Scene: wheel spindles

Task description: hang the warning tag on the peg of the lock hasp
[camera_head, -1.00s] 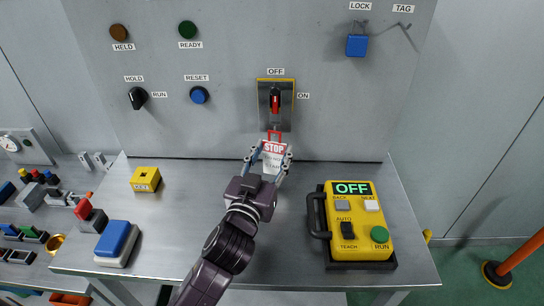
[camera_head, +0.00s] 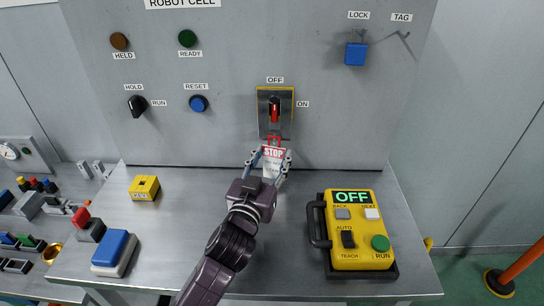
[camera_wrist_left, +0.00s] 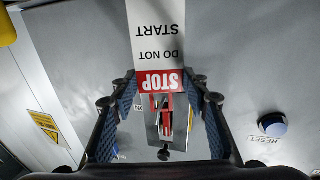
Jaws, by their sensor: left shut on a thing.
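The warning tag (camera_head: 273,153) is white with a red STOP band and a red loop at its top. My left gripper (camera_head: 270,159) is shut on it and holds it upright before the panel, above the back of the bench. In the left wrist view the tag (camera_wrist_left: 158,42) appears upside down between the blue finger pads (camera_wrist_left: 161,105). The loop is at the lower end of the yellow-edged OFF/ON switch plate (camera_head: 262,124), with its red handle (camera_head: 274,110). I cannot make out the hasp's peg or whether the loop touches it. My right gripper is out of view.
A blue padlock (camera_head: 356,55) hangs under LOCK; the TAG hook (camera_head: 403,35) beside it is empty. A yellow pendant (camera_head: 358,240) stands on the bench at right. A yellow block (camera_head: 144,188) and a blue-topped box (camera_head: 114,252) are at left. Bench space beside my arm is clear.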

